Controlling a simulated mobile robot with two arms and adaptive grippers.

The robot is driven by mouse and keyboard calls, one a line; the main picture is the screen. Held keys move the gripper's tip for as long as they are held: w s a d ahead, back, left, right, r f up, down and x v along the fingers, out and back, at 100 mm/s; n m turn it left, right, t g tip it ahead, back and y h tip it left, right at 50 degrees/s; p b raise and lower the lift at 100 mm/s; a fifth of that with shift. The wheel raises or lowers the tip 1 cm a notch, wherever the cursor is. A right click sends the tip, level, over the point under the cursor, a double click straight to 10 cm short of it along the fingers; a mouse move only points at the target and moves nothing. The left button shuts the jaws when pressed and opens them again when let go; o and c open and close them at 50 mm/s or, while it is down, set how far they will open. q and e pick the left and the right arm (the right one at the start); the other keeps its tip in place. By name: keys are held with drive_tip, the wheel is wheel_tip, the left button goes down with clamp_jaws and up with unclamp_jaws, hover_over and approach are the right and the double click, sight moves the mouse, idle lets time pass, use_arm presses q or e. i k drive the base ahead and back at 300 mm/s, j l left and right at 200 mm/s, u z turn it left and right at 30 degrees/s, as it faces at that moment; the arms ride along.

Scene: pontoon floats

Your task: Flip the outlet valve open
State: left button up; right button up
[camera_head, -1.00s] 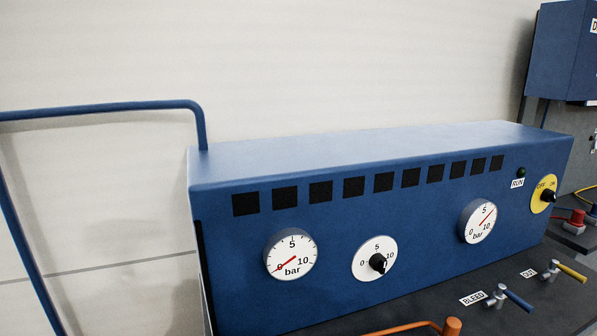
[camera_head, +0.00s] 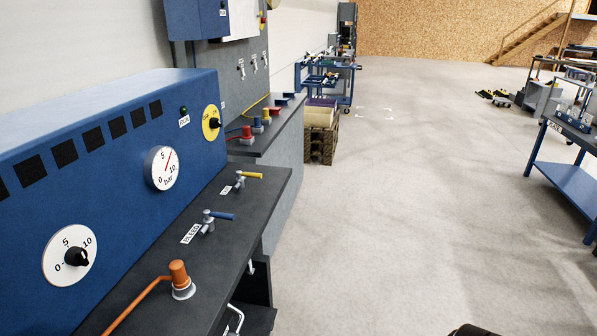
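A small valve with a yellow lever (camera_head: 252,175) stands on the dark bench top (camera_head: 232,236), in front of the blue panel's right end. Its lever points right in the picture, away from the panel. Its short label (camera_head: 226,190) looks like "OUT" but is too small to read surely. Nearer stands a similar valve with a blue lever (camera_head: 222,216), beside a label reading BLEED (camera_head: 191,233).
The blue panel (camera_head: 120,170) carries a pressure gauge (camera_head: 161,168), a black-knobbed dial (camera_head: 70,256) and a yellow OFF/ON switch (camera_head: 211,123). An orange hose fitting (camera_head: 179,278) stands on the near bench. The floor (camera_head: 420,200) to the right is largely clear.

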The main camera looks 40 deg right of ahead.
sight(239, 173)
drive_tip(key=z, duration=1.1)
drive_tip(key=i+l+u, duration=0.35)
drive_tip(key=l+u, duration=0.15)
drive_tip(key=l, duration=0.1)
